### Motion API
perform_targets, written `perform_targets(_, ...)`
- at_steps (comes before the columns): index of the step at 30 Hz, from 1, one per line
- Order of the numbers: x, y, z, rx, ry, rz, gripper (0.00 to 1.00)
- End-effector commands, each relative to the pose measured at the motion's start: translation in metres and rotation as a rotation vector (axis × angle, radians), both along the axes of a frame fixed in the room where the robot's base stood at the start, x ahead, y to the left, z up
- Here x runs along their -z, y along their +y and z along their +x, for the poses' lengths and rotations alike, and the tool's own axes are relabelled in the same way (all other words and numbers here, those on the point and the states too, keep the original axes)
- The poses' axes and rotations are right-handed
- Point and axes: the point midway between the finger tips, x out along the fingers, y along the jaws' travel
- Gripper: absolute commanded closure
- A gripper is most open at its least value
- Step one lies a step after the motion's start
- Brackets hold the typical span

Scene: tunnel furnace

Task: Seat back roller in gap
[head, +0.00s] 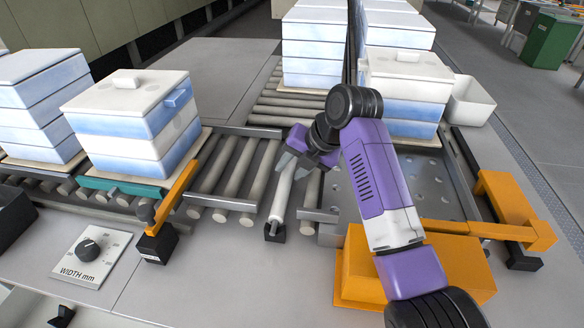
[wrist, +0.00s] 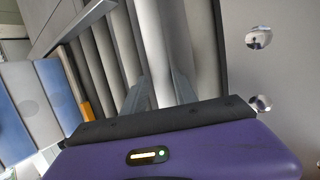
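The back roller (head: 282,192) is a pale grey-white cylinder in the gap of the roller conveyor. It runs from my gripper at its far part to a small black block near its front end. My gripper (head: 296,152) is over the far part of this roller. In the wrist view the roller (wrist: 158,50) passes between the two fingers (wrist: 156,88), which lie close against both its sides. The gap (head: 262,200) shows as a break in the front rail. I cannot tell whether the roller ends rest in their seats; the far end is hidden by my gripper.
Grey conveyor rollers (head: 237,165) lie left of the gap. A perforated metal plate (head: 345,195) and an orange block (head: 360,270) are to the right. White-blue box stacks (head: 130,115) stand left and behind. An orange arm guide (head: 178,190) stands at the left front.

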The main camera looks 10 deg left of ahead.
Motion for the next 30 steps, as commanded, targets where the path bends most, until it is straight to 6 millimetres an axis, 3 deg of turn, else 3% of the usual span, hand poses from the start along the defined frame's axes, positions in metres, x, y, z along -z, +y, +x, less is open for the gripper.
perform_targets(1,0.012,-0.004,-0.003,0.003,0.020,-0.012,0.47)
perform_targets(8,0.010,-0.007,-0.004,0.005,0.022,-0.013,0.47)
perform_targets(21,-0.052,-0.034,-0.017,0.007,0.004,-0.005,0.47)
perform_targets(30,-0.066,-0.037,-0.021,0.002,0.001,-0.002,0.47)
